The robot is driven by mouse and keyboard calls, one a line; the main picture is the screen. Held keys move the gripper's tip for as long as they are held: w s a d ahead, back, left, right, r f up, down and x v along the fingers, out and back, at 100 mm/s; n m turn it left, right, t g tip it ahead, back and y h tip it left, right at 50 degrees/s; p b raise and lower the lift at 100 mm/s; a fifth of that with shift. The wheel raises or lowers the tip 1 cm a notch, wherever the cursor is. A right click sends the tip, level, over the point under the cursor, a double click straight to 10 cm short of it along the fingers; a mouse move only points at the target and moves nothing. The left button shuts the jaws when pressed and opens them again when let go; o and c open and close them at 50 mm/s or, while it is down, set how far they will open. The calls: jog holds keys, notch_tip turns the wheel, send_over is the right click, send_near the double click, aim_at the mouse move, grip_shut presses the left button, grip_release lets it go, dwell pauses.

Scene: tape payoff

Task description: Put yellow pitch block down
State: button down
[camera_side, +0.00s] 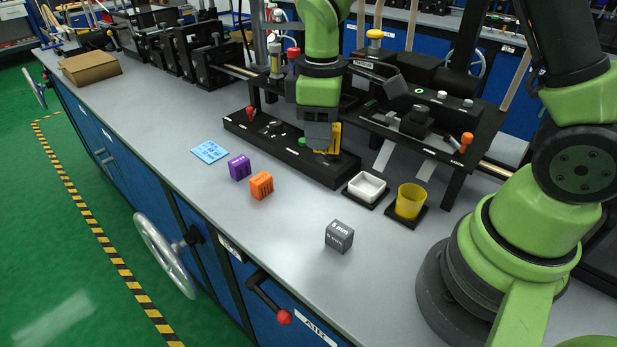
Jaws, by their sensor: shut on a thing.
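My gripper (318,141) is over the right part of the black panel, pointing down. A yellow block (334,137) shows at its right side, partly hidden by the gripper, and the gripper is shut on it. The block is at or just above the black panel (342,174); I cannot tell whether it touches. A purple block (239,167), an orange block (261,185) and a dark grey block marked 6 mm (339,236) stand apart on the grey bench.
A blue printed card (209,152) lies left of the purple block. A white tray (367,186) and a yellow cup (410,201) stand right of the panel. Black machinery with an orange knob (467,139) rises behind. The bench front is mostly clear.

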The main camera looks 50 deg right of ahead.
aim_at(337, 126)
jog(key=m, duration=0.2)
jog(key=s+d+r+m, duration=0.1)
jog(key=m, duration=0.1)
jog(key=s+r+m, duration=0.1)
jog(key=m, duration=0.1)
jog(key=shift+d, duration=0.25)
jog(key=shift+w+f+m, duration=0.15)
jog(key=shift+w+m, duration=0.05)
jog(key=shift+m, duration=0.1)
jog(key=w+f, duration=0.2)
jog(key=f, duration=0.3)
jog(key=w+f, duration=0.2)
jog(key=f, duration=0.4)
jog(key=w+f, duration=0.3)
jog(key=f, duration=0.2)
jog(key=shift+w+f, duration=0.1)
jog(key=shift+f, duration=0.05)
jog(key=c, duration=0.8)
grip_release()
jog(key=shift+f, duration=0.15)
jog(key=shift+c, duration=0.2)
